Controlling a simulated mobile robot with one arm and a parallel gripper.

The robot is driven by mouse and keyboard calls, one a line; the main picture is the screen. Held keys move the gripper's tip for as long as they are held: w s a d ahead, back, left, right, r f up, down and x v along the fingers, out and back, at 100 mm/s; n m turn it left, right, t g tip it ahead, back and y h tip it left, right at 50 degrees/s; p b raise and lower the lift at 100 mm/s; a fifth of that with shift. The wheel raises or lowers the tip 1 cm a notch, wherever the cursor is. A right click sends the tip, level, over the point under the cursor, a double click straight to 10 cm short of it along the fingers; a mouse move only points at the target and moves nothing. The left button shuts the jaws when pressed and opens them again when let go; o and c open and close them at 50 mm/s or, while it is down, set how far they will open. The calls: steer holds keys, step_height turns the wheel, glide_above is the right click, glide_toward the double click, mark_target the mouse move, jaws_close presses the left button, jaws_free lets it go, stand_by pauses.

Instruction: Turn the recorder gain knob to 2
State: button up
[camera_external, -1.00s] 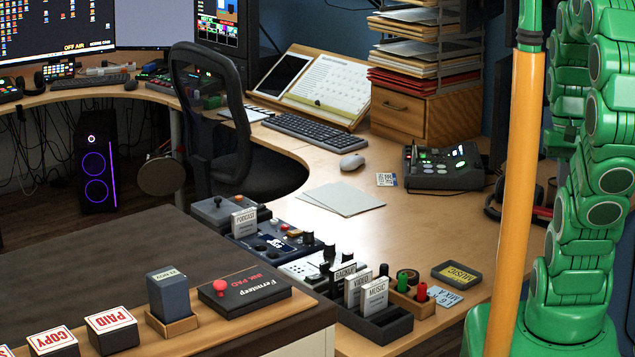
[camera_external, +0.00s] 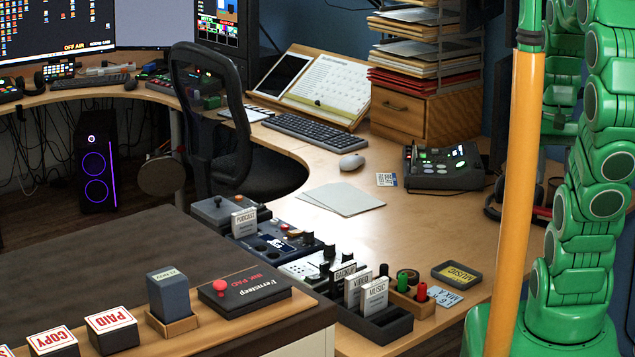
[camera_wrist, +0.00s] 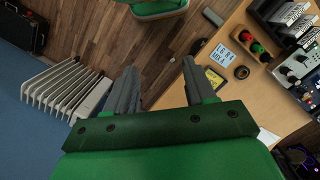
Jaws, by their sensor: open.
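I cannot tell which device is the recorder, and its gain knob is too small to make out. A dark blue device with small knobs (camera_external: 275,240) lies on the desk's left side, behind a pale panel with black knobs (camera_external: 308,266). A grey console with lit buttons (camera_external: 443,165) stands further back on the right. In the wrist view, a pale device with knobs (camera_wrist: 300,68) shows at the right edge. My gripper (camera_wrist: 158,70) is open and empty, over the floor beside the desk edge, apart from any knob. It is outside the external view.
A wooden block with red, green and black pieces (camera_external: 399,297), a card tray (camera_external: 388,327) and a label card (camera_external: 446,298) sit near the desk's front. An orange pole (camera_external: 516,200) rises at right. A white radiator (camera_wrist: 62,88) stands by the floor. The middle desktop is mostly clear.

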steer(key=w+a+f+t, duration=0.1)
steer(key=w+a+f, duration=0.1)
steer(key=w+a, duration=1)
steer(key=w+a+f, duration=0.2)
steer(key=w+a, duration=0.7)
steer(key=w, duration=0.5)
steer(key=n, duration=0.1)
glide_above(309, 231)
steer(key=shift+t, duration=0.3)
steer(key=f, duration=1.6)
steer(key=shift+w+d, duration=0.1)
steer(key=shift+d, duration=0.15)
steer(key=shift+a+f, duration=0.3)
steer(key=shift+f, duration=3.65)
steer(key=shift+c, duration=0.4)
jaws_close()
